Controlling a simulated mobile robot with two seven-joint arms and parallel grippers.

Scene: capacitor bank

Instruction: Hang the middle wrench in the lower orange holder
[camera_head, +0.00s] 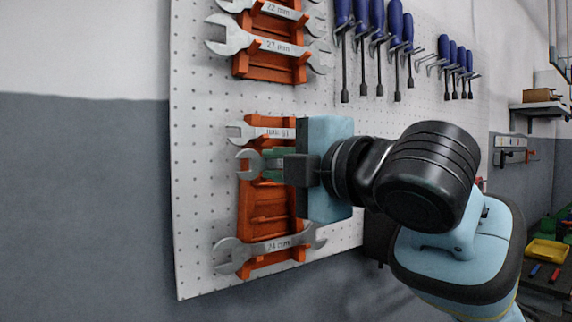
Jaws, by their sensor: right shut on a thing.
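The lower orange holder (268,214) is fixed to the white pegboard, with a bare stretch of orange slots in its lower middle. My right gripper (273,164) is in front of its upper part, shut on the middle wrench (248,163). The wrench's open jaw shows to the left of the fingers; the rest is hidden by my gripper. I cannot tell if the wrench touches the holder. A smaller wrench (243,131) sits above it in the holder, partly hidden. A wrench marked 24 mm (265,247) sits at the bottom, slightly tilted. My left gripper is not in view.
The upper orange holder (270,75) carries wrenches, including one marked 27 mm (262,45). Blue-handled screwdrivers (378,40) hang to the right. The pegboard (205,200) left of the holder is free. A yellow tray (547,250) lies at the far right.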

